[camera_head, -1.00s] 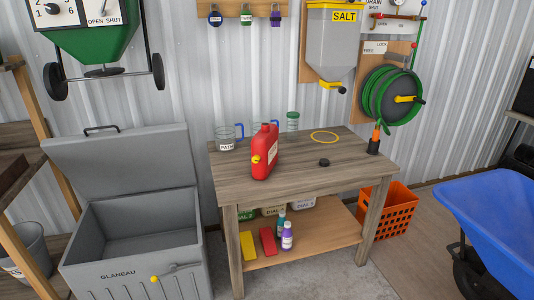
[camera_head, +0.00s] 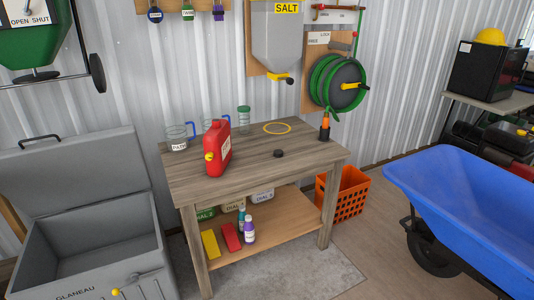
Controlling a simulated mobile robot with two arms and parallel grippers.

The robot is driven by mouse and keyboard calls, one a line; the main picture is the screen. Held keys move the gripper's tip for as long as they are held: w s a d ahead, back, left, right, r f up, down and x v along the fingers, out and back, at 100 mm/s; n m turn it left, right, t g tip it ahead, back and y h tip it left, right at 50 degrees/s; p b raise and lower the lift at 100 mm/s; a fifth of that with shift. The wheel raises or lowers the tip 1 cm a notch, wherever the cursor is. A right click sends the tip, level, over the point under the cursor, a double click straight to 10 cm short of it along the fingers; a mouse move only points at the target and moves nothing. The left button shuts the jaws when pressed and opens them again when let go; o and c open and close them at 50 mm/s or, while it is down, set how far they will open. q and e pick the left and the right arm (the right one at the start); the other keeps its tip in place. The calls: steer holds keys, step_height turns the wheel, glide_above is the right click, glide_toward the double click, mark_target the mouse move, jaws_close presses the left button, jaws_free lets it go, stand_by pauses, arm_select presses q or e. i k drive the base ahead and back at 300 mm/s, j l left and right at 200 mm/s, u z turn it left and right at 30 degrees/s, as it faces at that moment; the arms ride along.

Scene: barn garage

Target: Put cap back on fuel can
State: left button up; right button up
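A red fuel can (camera_head: 218,148) stands upright on the wooden workbench (camera_head: 250,168), left of the middle. A yellow part (camera_head: 209,157) shows low on its left side. A small black disc (camera_head: 278,153), which looks like a cap, lies on the bench to the right of the can, apart from it. A yellow ring (camera_head: 277,128) lies flat farther back. Neither of my grippers is in view.
Clear jugs (camera_head: 177,138) and a green-lidded jar (camera_head: 243,119) stand at the bench's back. A grey open bin (camera_head: 90,240) is at left. An orange crate (camera_head: 345,195) and a blue wheelbarrow (camera_head: 465,200) are at right. Floor in front of the bench is clear.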

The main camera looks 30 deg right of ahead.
mark_target(217, 140)
steer(key=i+l, duration=0.25)
steer(key=l, duration=0.2)
steer(key=i+l, duration=0.25)
steer(key=l, duration=0.2)
steer(key=i+l, duration=0.2)
steer(key=l, duration=0.3)
steer(key=i+l, duration=0.25)
steer(key=l, duration=0.2)
steer(key=i+l, duration=0.25)
steer(key=l, duration=0.2)
steer(key=i+l, duration=0.25)
steer(key=l, duration=0.2)
steer(key=i+l, duration=0.25)
steer(key=l, duration=0.2)
steer(key=i+l, duration=0.2)
steer(key=l, duration=0.3)
steer(key=i+j+u, duration=0.05)
